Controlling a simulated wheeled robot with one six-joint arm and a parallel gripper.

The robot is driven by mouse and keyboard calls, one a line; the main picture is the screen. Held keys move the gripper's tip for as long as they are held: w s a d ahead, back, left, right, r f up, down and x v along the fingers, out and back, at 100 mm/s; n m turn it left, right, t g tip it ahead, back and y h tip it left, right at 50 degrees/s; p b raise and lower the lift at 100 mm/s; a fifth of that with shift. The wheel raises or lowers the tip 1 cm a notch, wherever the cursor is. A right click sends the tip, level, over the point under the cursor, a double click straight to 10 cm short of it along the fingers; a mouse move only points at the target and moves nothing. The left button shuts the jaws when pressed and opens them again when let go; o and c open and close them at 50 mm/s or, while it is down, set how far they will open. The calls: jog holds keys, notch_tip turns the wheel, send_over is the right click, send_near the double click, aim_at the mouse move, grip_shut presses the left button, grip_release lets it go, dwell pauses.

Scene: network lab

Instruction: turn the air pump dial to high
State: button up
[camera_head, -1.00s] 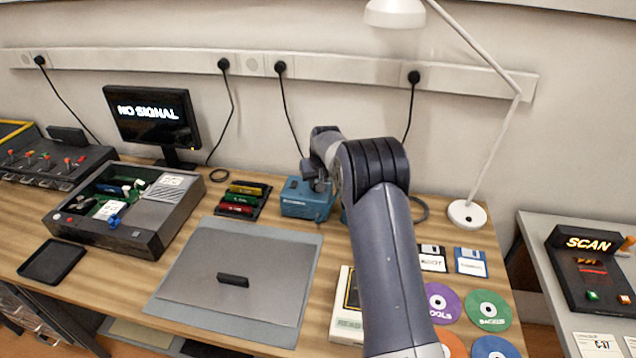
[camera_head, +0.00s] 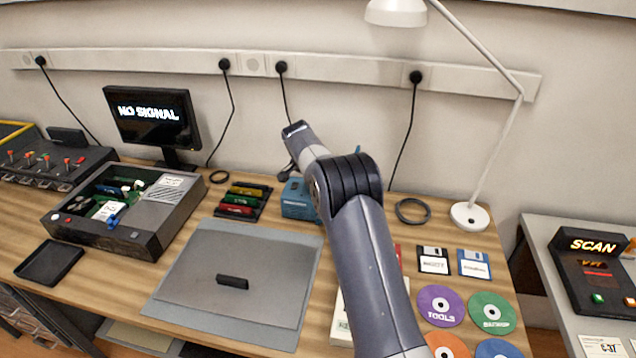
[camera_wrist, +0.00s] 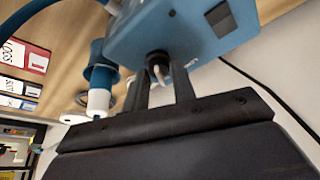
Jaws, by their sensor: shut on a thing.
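The air pump is a blue box (camera_head: 298,200) at the back of the bench, partly hidden by my arm. Its blue casing (camera_wrist: 185,30) fills the top of the wrist view. The dark round dial (camera_wrist: 157,58) with a pale mark sits on the pump face between my two fingers. My gripper (camera_wrist: 165,78) is shut on the dial; in the head view the fingers are small and mostly hidden behind my wrist. The scale around the dial and its setting are not readable.
A blue cylinder with a white tip (camera_wrist: 100,82) stands close beside my gripper in the wrist view. The card rack (camera_head: 243,202) is left of the pump. A black cable (camera_head: 402,145) and the lamp (camera_head: 468,214) are to the right. The grey mat (camera_head: 240,262) lies in front.

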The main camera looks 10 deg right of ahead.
jog(key=shift+m+g, duration=0.4)
jog(key=shift+m, duration=0.8)
jog(key=shift+f, duration=0.1)
jog(key=o, duration=1)
jog(key=shift+h, duration=0.3)
jog(key=v, duration=1.1)
jog(key=shift+w+f, duration=0.1)
jog(key=shift+f, duration=0.05)
